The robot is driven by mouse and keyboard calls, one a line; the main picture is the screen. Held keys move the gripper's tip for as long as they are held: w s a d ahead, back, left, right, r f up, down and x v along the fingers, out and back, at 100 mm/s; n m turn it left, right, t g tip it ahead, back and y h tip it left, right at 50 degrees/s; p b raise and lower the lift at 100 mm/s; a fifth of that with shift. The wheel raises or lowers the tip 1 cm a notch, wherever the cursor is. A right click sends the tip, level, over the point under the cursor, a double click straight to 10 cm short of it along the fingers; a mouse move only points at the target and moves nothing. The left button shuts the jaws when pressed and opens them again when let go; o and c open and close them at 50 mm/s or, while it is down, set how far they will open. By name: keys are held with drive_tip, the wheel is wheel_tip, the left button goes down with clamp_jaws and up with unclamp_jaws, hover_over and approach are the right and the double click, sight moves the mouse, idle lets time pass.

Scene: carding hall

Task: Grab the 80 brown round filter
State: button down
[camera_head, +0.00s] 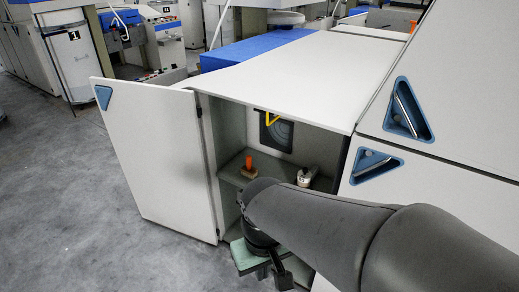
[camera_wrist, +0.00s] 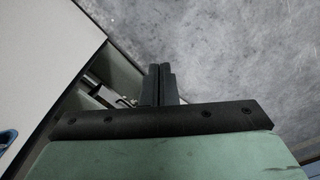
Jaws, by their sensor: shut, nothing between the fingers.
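I cannot make out for certain a brown round filter in either view. In the head view, a small orange piece on a brown base (camera_head: 248,166) stands on the shelf inside the open cabinet. My gripper (camera_head: 283,281) is low in front of the cabinet opening, below the shelf level and partly hidden by my arm. In the wrist view, its two black fingers (camera_wrist: 160,72) are together, shut and empty, with grey floor beyond them. My arm hides part of the cabinet's interior.
The white cabinet door (camera_head: 155,155) stands open at the left. A small whitish item (camera_head: 305,177) is on the shelf (camera_head: 275,168) at the right. Grey floor (camera_head: 60,190) is clear at left.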

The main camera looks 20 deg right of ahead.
idle(0.4)
drive_tip(key=shift+c, duration=1.9)
unclamp_jaws()
drive_tip(key=shift+d, duration=0.1)
